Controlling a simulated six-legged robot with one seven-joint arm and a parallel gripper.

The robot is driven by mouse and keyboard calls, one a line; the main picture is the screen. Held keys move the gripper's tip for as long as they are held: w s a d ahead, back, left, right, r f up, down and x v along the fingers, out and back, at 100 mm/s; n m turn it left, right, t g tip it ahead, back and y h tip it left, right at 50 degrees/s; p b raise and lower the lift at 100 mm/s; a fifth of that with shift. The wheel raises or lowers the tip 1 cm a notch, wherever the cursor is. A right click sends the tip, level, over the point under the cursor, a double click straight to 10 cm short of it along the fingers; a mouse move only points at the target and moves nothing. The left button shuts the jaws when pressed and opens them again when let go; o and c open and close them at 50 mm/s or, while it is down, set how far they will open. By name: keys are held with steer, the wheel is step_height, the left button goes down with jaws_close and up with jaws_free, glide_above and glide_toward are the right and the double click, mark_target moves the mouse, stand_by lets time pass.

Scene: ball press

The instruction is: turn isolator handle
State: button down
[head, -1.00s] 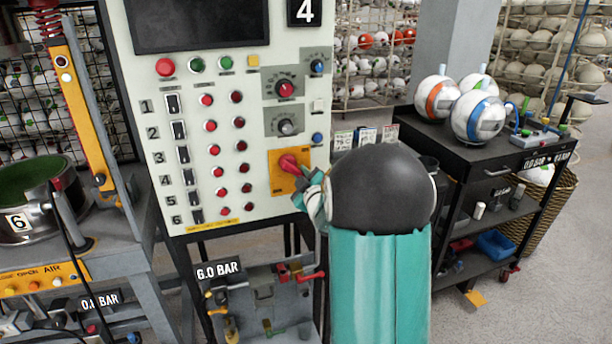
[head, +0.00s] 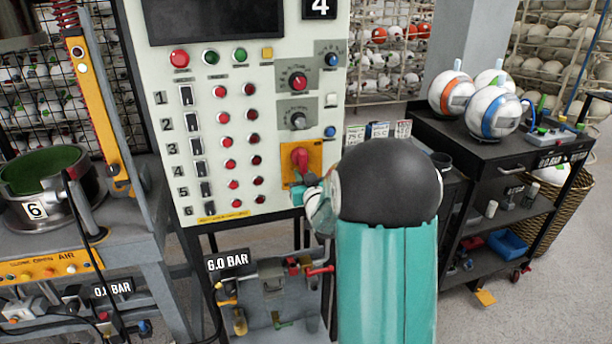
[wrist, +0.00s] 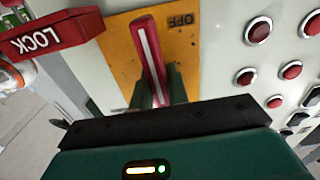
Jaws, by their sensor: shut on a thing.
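The red isolator handle (head: 300,158) sits on a yellow plate (head: 287,174) at the lower right of the white control panel. It looks near upright in the head view. In the wrist view the handle (wrist: 148,52) has a white stripe and tilts slightly, with the word OFF to its right on the plate. My gripper (head: 303,184) reaches the handle from below; my arm hides part of it. In the wrist view my gripper's fingers (wrist: 158,88) are shut on the handle's near end, one on each side.
A red LOCK piece (wrist: 45,38) sticks out left of the plate in the wrist view. Red buttons (wrist: 258,30) are to the right. A black cart (head: 480,150) with several balls stands right of my arm. A pot marked 6 (head: 40,208) is on the left bench.

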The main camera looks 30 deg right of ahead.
steer(key=shift+w+a+m, duration=0.1)
steer(key=shift+a+m, duration=0.1)
steer(key=shift+m, duration=0.1)
steer(key=c, duration=1.4)
jaws_free()
steer(key=shift+o, duration=0.2)
steer(key=v, duration=1.3)
steer(key=shift+s, duration=0.4)
steer(key=shift+a+r, duration=0.1)
steer(key=shift+a, duration=0.05)
